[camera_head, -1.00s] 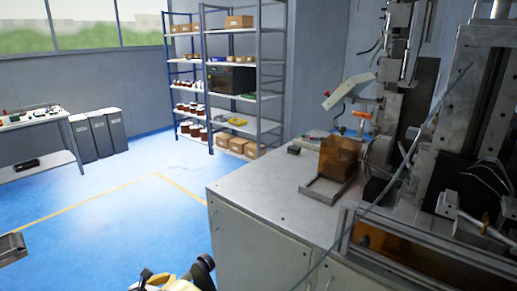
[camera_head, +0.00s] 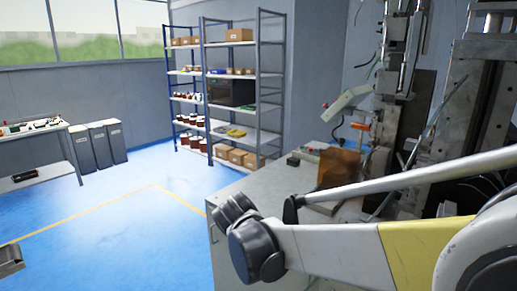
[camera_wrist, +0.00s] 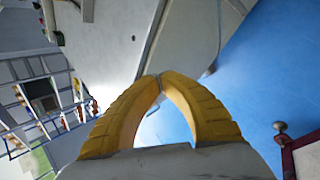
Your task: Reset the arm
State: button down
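My gripper (camera_wrist: 160,80) shows in the wrist view with its two ribbed yellow fingers curved together and their tips meeting. Nothing shows between them. In the head view my arm spans the lower right, in front of the bench, and the gripper itself cannot be made out there. The coil winder machine (camera_head: 400,100) stands at the right on a grey bench (camera_head: 265,185). The arm hides much of the bench top and the machine's lower part.
A shelf rack (camera_head: 231,107) with boxes and spools stands at the back. A side table (camera_head: 35,178) and grey bins (camera_head: 97,146) are at the left. The blue floor (camera_head: 115,220) between is clear.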

jog(key=s+d+r+m+y, duration=0.1)
jog(key=s+d+r+m, duration=0.3)
jog(key=s+d+m, duration=0.75)
jog(key=s+d+f+m+y, duration=0.1)
jog(key=s+d+m, duration=0.5)
jog(key=s, duration=0.8)
jog(key=shift+d+f, duration=0.65)
jog(key=shift+f, duration=0.05)
